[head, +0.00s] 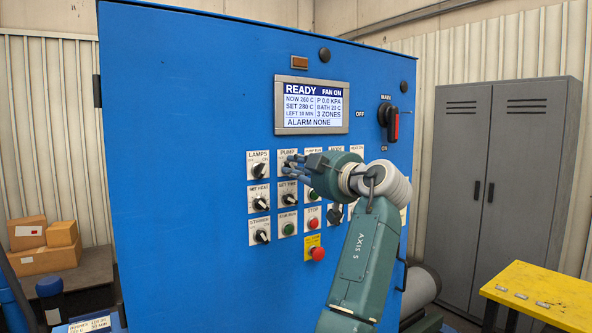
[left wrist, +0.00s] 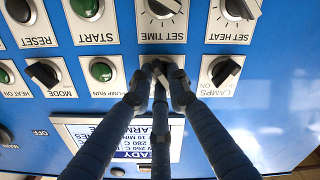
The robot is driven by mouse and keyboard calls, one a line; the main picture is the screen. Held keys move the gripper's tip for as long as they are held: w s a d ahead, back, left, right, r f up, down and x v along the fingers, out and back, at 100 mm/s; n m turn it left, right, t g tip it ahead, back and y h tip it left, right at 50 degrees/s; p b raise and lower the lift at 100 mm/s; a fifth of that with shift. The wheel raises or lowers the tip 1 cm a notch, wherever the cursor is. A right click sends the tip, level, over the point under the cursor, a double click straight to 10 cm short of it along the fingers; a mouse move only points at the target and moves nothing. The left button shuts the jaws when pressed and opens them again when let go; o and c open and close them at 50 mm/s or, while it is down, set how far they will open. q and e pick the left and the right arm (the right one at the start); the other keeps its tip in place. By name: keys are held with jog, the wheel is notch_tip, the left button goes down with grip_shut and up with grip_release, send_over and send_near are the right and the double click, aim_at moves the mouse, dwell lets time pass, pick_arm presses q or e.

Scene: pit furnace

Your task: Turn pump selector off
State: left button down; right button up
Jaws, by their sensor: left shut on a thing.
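The pump selector is a rotary knob on a white plate (head: 288,154) labelled PUMP, in the upper row of the blue furnace panel, just right of the LAMPS selector (head: 259,170). My left gripper (head: 288,169) is at this plate, its fingers closed on the pump selector knob. In the left wrist view, which is upside down, the three dark blue fingers (left wrist: 159,84) converge on the pump selector's plate (left wrist: 147,60). The fingers hide most of the knob, so I cannot tell its setting. My right gripper is in neither view.
The SET TIME knob (head: 288,199) is right below, and the green PUMP RUN button (left wrist: 102,72) is beside the selector. A red stop button (head: 318,254) sits lower. The display (head: 312,105) reads READY. Grey lockers (head: 510,165) and a yellow table (head: 545,297) stand at right.

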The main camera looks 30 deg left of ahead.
pick_arm(q)
jog(key=c, duration=1.7)
grip_release()
jog(key=shift+o, duration=0.2)
jog(key=v, duration=1.2)
